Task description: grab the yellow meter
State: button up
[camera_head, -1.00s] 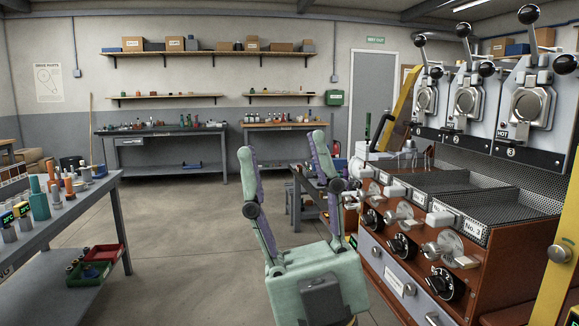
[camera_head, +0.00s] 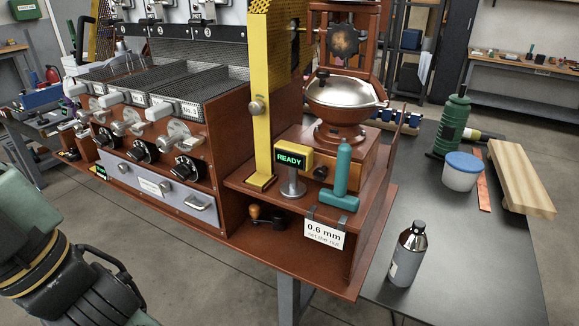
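The yellow meter (camera_head: 296,152) is a small yellow box with a dark screen reading "READY" in green. It is on a short grey round stand on the brown shelf (camera_head: 240,185) of the machine, right of the yellow upright panel. My gripper's fingers are not in view; only a green part of my arm shows at the lower left, well apart from the meter.
A silver bowl (camera_head: 345,92) on a brown base stands behind the meter. A card (camera_head: 324,233) reading "0.6 mm" hangs from the shelf edge. The dark table (camera_head: 455,245) at right holds a grey bottle (camera_head: 407,255), white tub (camera_head: 461,172), green bottle (camera_head: 450,122) and wooden block (camera_head: 519,180).

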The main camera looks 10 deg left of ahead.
aim_at(296, 157)
jog(key=j+z, duration=0.2)
jog(key=z, duration=0.15)
jog(key=j+z, duration=0.15)
jog(key=z, duration=0.2)
jog(key=j+z, duration=0.2)
jog(key=z, duration=0.15)
